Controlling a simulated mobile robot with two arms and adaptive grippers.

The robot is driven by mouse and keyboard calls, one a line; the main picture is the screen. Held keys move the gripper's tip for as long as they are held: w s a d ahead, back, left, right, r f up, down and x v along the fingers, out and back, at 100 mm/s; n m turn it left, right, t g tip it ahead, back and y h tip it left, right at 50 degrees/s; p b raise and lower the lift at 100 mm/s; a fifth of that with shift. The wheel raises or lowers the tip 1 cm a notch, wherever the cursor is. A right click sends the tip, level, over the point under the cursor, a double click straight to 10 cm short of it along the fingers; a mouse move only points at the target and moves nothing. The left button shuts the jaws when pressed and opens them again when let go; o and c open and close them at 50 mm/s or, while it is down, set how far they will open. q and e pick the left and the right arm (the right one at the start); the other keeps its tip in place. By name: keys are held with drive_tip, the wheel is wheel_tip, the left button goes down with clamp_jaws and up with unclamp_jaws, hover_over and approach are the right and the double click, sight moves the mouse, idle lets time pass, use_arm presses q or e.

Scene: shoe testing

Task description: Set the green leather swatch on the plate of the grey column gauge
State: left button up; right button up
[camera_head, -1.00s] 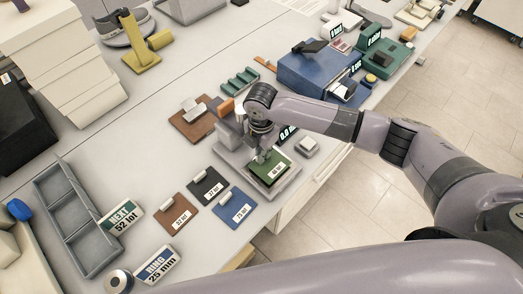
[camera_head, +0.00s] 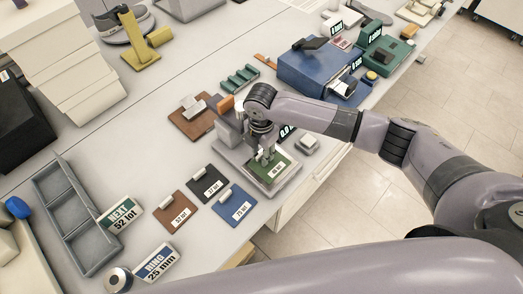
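The green leather swatch (camera_head: 278,169), with a white label, lies on the plate (camera_head: 257,182) of the grey column gauge (camera_head: 228,137). My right gripper (camera_head: 266,160) points down at the swatch's upper left edge, beside the gauge's column. Its fingers look parted and the swatch looks flat under them; whether a fingertip still touches it is hard to see. The wrist hides part of the gauge and its display. My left gripper is not in view.
Black (camera_head: 207,185), brown (camera_head: 177,210) and blue (camera_head: 234,204) swatches lie left of the gauge. A blue box-shaped device (camera_head: 305,72) stands behind. A grey tray (camera_head: 75,215) is at left. The table's front edge is close to the gauge.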

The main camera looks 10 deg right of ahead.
sight(261, 153)
drive_tip(key=shift+r, duration=0.1)
wheel_tip(261, 153, up, 12)
idle(0.5)
idle(0.4)
